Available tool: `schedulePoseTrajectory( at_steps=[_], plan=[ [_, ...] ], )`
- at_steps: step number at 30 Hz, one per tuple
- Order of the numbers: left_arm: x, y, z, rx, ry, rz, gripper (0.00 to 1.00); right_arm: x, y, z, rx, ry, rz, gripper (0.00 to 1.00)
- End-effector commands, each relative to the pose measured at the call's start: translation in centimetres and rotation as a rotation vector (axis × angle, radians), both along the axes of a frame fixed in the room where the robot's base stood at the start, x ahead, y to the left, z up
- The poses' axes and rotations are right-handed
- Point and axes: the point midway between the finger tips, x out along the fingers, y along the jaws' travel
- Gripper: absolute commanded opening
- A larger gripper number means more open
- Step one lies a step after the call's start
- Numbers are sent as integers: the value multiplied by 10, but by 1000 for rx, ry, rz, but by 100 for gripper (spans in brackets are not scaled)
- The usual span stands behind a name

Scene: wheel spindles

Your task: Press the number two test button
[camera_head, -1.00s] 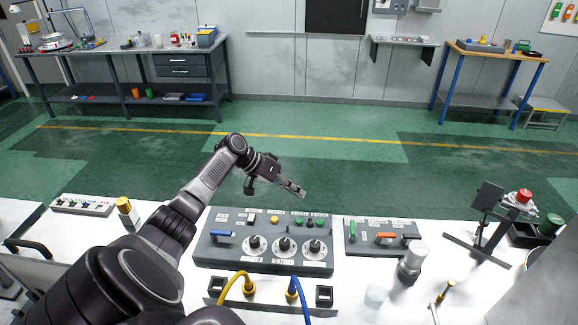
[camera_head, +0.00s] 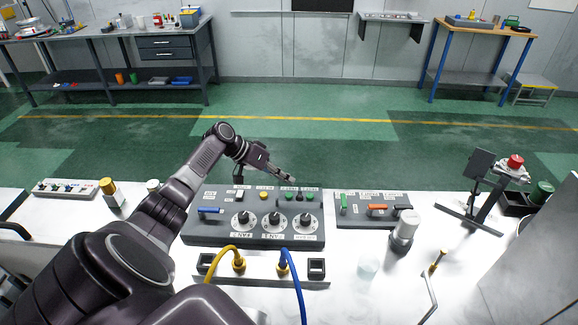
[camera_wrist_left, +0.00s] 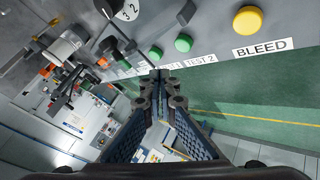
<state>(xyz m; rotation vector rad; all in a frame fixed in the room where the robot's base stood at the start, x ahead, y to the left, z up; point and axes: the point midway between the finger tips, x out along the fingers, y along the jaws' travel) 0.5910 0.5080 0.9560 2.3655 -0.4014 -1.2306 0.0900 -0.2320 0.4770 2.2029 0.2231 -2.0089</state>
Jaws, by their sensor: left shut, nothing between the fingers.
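A dark grey control panel (camera_head: 205,228) stands on the white bench, with a row of buttons along its far edge. In the left wrist view, a green button (camera_wrist_left: 183,42) sits beside the label "TEST 2" (camera_wrist_left: 200,60). Another green button (camera_wrist_left: 156,53) is beside it, its label partly hidden by the fingers. A yellow button (camera_wrist_left: 247,19) is labelled "BLEED". My left gripper (camera_head: 292,179) is shut and empty, its tips by the far edge of the panel near the green buttons (camera_head: 288,195). The tips (camera_wrist_left: 165,75) appear apart from the buttons. My right gripper is out of view.
The panel also has three dials (camera_head: 275,221) and a blue handle (camera_head: 210,210). A second panel (camera_head: 350,217) with green and orange handles stands to its right. Yellow and blue cables (camera_head: 298,290) run in front. A stand with a red button (camera_head: 515,161) is at right.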

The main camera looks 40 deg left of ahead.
Motion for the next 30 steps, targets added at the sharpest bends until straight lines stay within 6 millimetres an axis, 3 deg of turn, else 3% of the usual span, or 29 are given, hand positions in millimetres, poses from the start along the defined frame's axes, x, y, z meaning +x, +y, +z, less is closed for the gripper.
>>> schedulePoseTrajectory(
  at_steps=[2,7,30],
  plan=[
    [0,0,-18,0,-1,1,0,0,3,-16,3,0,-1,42],
    [0,0,-31,-1,-1,2,0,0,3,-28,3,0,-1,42],
    [0,0,-32,0,-2,1,0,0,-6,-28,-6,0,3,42]
  ],
)
